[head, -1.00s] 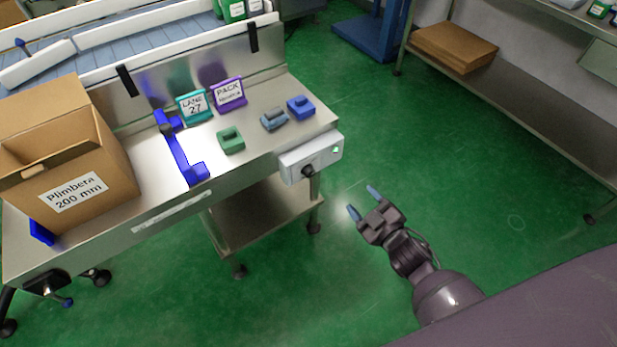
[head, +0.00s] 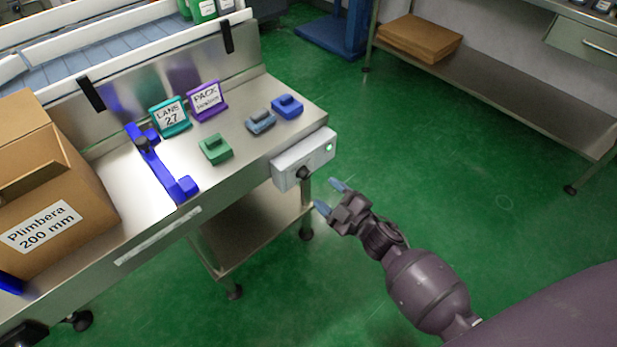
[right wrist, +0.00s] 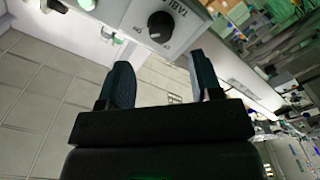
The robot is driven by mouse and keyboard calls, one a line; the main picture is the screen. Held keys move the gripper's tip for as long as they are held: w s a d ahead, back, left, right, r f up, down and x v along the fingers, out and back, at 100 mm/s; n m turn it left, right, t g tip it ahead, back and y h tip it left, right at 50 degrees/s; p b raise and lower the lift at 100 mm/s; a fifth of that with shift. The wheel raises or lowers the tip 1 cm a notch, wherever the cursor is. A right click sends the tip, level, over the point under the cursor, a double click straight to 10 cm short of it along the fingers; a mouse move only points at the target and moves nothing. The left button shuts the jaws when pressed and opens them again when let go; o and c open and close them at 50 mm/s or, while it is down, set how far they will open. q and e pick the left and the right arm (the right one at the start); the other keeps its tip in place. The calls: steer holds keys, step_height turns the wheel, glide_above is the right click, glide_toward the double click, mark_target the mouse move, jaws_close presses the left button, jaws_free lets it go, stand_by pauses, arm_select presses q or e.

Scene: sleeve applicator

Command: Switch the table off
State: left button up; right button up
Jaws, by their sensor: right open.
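The table (head: 225,182) is a steel bench with a grey switch box (head: 316,150) on its front edge at the right end. The box carries a black rotary knob (head: 303,173) and a lit green lamp (head: 329,147). In the right wrist view the knob (right wrist: 160,26) shows close ahead, with a label partly reading "TABL" above it. My right gripper (head: 331,196) is open and empty, in front of and a little below the box, apart from the knob. Its two blue fingertips (right wrist: 162,85) frame the space below the knob. My left gripper is not in view.
A cardboard box (head: 55,190) stands on the table at the left. A blue guide (head: 160,170), green block (head: 215,149), two bluish blocks and two signs (head: 170,117) sit on top. A shelf bench (head: 500,85) stands at the right. Green floor between is clear.

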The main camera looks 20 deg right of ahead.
mark_target(308, 177)
steer(key=b+x, duration=0.1)
steer(key=x, duration=0.4)
steer(key=shift+w+a+f, duration=0.15)
steer(key=shift+w, duration=0.05)
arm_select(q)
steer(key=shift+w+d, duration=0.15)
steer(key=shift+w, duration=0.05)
arm_select(e)
steer(key=shift+x, duration=0.85)
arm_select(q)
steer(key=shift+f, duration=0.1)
arm_select(e)
steer(key=shift+c, duration=0.4)
steer(key=c, duration=0.9)
steer(key=shift+o, duration=0.2)
